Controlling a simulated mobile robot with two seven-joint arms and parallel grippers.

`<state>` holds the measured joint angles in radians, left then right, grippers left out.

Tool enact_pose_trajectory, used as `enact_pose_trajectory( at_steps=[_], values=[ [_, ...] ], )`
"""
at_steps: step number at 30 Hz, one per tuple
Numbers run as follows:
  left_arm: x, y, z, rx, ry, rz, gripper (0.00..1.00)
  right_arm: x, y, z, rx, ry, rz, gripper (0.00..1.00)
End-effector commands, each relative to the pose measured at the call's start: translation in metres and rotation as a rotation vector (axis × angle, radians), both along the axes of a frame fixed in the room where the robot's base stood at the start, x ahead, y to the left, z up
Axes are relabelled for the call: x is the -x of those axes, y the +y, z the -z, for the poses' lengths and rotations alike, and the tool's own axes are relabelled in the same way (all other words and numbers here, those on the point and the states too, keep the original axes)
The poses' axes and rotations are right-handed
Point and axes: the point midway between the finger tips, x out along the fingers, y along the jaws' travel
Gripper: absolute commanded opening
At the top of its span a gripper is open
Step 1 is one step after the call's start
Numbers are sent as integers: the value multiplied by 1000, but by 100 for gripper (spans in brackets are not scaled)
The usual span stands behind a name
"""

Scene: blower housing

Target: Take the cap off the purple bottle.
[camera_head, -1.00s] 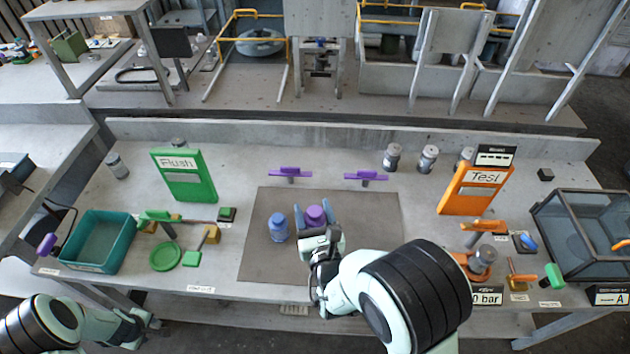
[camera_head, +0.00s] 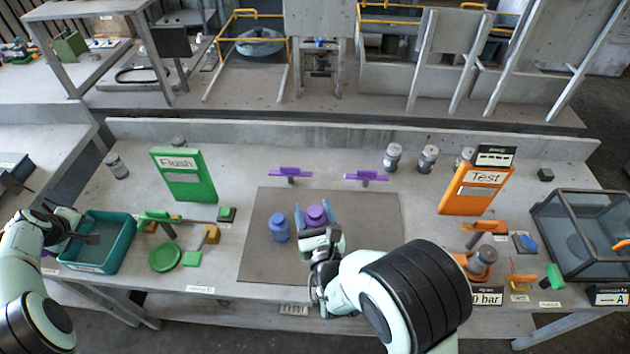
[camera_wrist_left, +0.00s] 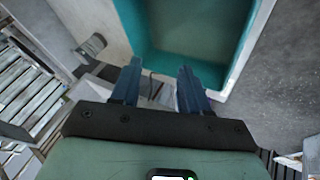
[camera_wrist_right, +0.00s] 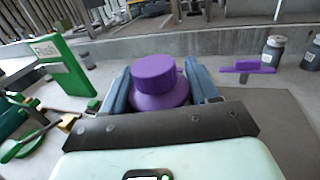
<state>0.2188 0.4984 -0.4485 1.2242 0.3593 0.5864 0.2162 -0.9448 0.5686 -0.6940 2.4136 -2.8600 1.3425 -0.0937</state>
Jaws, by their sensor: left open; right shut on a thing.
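The purple bottle (camera_head: 316,214) stands upright on the brown mat (camera_head: 365,270). Its purple cap (camera_wrist_right: 154,72) sits on top in the right wrist view. My right gripper (camera_head: 315,222) is shut around the bottle, with one finger on each side below the cap. The lower part of the bottle is hidden by the gripper.
A blue bottle (camera_head: 279,229) stands on the mat just left of the purple one. A green Flush board (camera_head: 186,176) and an orange Test board (camera_head: 475,188) stand behind. A green disc (camera_head: 165,257) lies between bin and mat. A glass box (camera_head: 585,235) is far right.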

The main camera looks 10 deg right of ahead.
Motion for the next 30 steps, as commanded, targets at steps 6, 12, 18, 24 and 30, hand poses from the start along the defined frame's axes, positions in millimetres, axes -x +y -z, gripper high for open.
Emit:
enact_pose_trajectory(
  at_steps=[6, 12, 18, 24, 30],
  values=[
    [-52, -99, -22, -64, 58, 358, 45, 0, 0, 0, 0, -1, 0, 0],
    [-78, -193, -46, -147, 108, 681, 45, 0, 0, 0, 0, -1, 0, 0],
    [-86, -288, -75, -251, 150, 1001, 45, 0, 0, 0, 0, -1, 0, 0],
    [-75, -382, -108, -376, 189, 1311, 45, 0, 0, 0, 0, -1, 0, 0],
    [-43, -471, -141, -505, 235, 1605, 45, 0, 0, 0, 0, -1, 0, 0]
  ],
)
